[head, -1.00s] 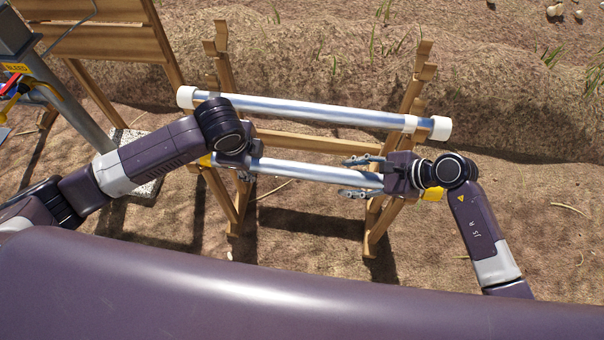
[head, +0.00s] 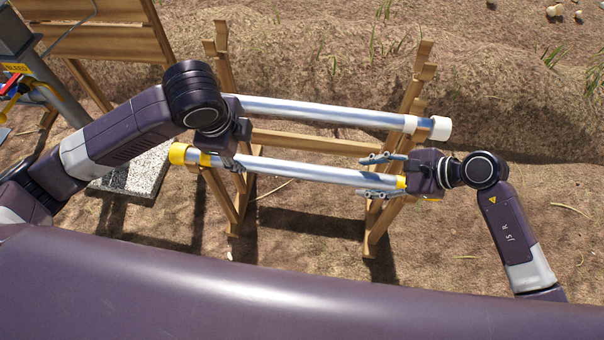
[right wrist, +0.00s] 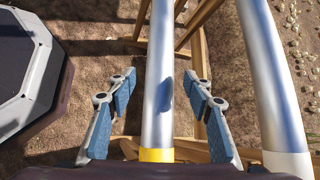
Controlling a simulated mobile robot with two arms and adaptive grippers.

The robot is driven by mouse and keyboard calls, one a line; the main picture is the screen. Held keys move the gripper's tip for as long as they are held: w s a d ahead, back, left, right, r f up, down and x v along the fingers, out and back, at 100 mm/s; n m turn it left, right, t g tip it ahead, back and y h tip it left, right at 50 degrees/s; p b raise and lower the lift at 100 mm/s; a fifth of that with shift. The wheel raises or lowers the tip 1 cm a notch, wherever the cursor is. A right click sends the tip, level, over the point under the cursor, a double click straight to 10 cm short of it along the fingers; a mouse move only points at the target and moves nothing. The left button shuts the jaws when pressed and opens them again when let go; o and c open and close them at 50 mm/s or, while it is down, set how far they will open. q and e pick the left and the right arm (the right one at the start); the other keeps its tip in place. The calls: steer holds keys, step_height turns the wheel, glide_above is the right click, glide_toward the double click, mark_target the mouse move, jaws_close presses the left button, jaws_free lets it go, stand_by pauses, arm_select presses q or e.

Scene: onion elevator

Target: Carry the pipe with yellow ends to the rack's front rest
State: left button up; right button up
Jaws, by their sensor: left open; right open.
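The pipe with yellow ends (head: 300,170) is a silvery tube lying across the front of the wooden rack (head: 380,220), apparently on its front rest; the exact contact is hard to see. Its left yellow end (head: 178,153) shows clear of my left arm. The right end is partly hidden by my right gripper. My left gripper (head: 230,160) is open at the pipe's left part, its fingers partly hidden. My right gripper (head: 374,176) is open near the right end. In the right wrist view, its fingers stand either side of the pipe (right wrist: 158,85), with gaps on both sides.
A second pipe with white ends (head: 310,111) lies behind, higher on the rack and roughly parallel. A wooden board on legs (head: 100,42) and a grey post (head: 75,108) stand at the left. Bare soil lies in front of the rack.

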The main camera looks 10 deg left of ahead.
steer(key=v, duration=0.6)
steer(key=shift+s+d+r, duration=0.1)
steer(key=shift+d+r, duration=0.05)
steer(key=shift+r, duration=0.1)
